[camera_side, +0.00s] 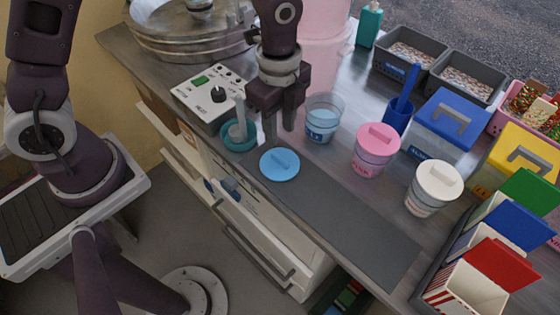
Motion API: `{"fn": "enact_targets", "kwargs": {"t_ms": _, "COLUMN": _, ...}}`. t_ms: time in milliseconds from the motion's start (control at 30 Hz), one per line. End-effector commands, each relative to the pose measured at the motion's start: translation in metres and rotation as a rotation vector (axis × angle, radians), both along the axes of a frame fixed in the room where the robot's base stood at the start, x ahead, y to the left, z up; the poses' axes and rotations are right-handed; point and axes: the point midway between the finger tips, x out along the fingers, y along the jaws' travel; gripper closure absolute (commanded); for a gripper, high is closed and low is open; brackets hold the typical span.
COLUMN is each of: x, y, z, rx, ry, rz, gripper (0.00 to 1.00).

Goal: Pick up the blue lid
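The blue lid (287,174) is a light blue disc with a raised ridge handle across its top. It lies flat near the front edge of the counter, on the left end of a dark grey mat (345,215). My gripper (280,135) points down just above and behind the lid in the picture. Its two fingers are apart with nothing visible between them. The fingertips appear clear of the lid.
An open clear tub with blue contents (322,118) stands right of my gripper. A teal bowl (238,144) is close on the left, beside a control box (211,97). Pink-lidded (378,140) and white-lidded (439,178) tubs stand further right. The mat's right part is clear.

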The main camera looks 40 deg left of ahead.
Motion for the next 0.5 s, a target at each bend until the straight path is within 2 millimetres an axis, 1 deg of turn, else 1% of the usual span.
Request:
{"fn": "enact_targets", "kwargs": {"t_ms": 33, "x": 0.0, "y": -0.002, "z": -0.007, "rx": 0.001, "ry": 0.011, "rz": -0.025, "gripper": 0.65}}
{"fn": "enact_targets", "kwargs": {"t_ms": 100, "x": 0.0, "y": -0.003, "z": -0.016, "rx": 0.001, "ry": 0.015, "rz": -0.04, "gripper": 0.65}}
{"fn": "enact_targets", "kwargs": {"t_ms": 267, "x": -0.003, "y": -0.003, "z": -0.04, "rx": 0.003, "ry": 0.019, "rz": -0.039, "gripper": 0.65}}
{"fn": "enact_targets", "kwargs": {"t_ms": 400, "x": -0.005, "y": -0.004, "z": -0.067, "rx": 0.003, "ry": 0.019, "rz": -0.037, "gripper": 0.65}}
{"fn": "enact_targets", "kwargs": {"t_ms": 500, "x": -0.005, "y": -0.004, "z": -0.078, "rx": 0.002, "ry": 0.015, "rz": -0.036, "gripper": 0.65}}
